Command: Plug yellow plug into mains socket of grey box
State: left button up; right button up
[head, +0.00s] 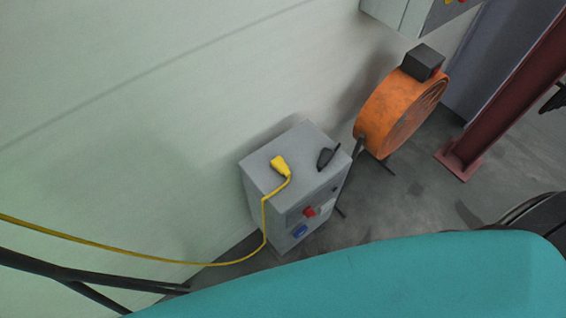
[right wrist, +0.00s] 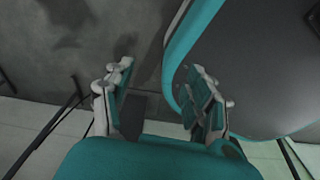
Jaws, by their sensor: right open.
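The yellow plug (head: 281,166) lies on top of the grey box (head: 263,200), with its yellow cable (head: 264,222) hanging over the front edge and running off to the left. The box stands on the floor by the wall. Its front carries a red switch (head: 309,211) and a blue socket (head: 299,231); I cannot tell for certain whether this is the mains socket. My right gripper (right wrist: 161,88) is open and empty in the right wrist view, away from plug and box. My left gripper is in neither view.
A black object (head: 326,157) sits on the box top, right of the plug. An orange drum-shaped fan (head: 385,112) stands behind right, near a red steel column (head: 510,88). Another grey cabinet (head: 405,15) is at the top. A dark bar (head: 95,278) crosses lower left.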

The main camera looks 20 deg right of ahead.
jog(key=w+a+r+t+p, duration=0.1)
jog(key=w+a+r+p, duration=0.15)
jog(key=w+r, duration=0.6)
jog(key=w+a+r+p, duration=0.1)
jog(key=w+r+p, duration=0.2)
jog(key=w+r, duration=0.6)
jog(key=w+a+r+t+y+p, duration=0.1)
jog(key=w+r+p, duration=0.1)
jog(key=r, duration=0.9)
jog(key=w+a+r+p, duration=0.1)
jog(key=w+a+r, duration=0.15)
jog(key=r, duration=0.85)
jog(key=w+a+r+y, duration=0.1)
jog(key=w+a+r, duration=0.3)
jog(key=w+a+r+n+y, duration=0.1)
jog(key=w+a+r, duration=0.2)
jog(key=r, duration=0.1)
jog(key=shift+w+a+r+p, duration=0.25)
jog(key=shift+w+a+p, duration=0.15)
notch_tip(320, 180, up, 4)
jog(key=w+a+n+g, duration=0.1)
jog(key=w+a, duration=0.1)
jog(key=w, duration=0.1)
notch_tip(320, 180, up, 8)
jog(key=f+g+h+p, duration=0.1)
jog(key=g+h, duration=0.1)
jog(key=h, duration=0.1)
send_over(280, 166)
jog(key=shift+r, duration=0.25)
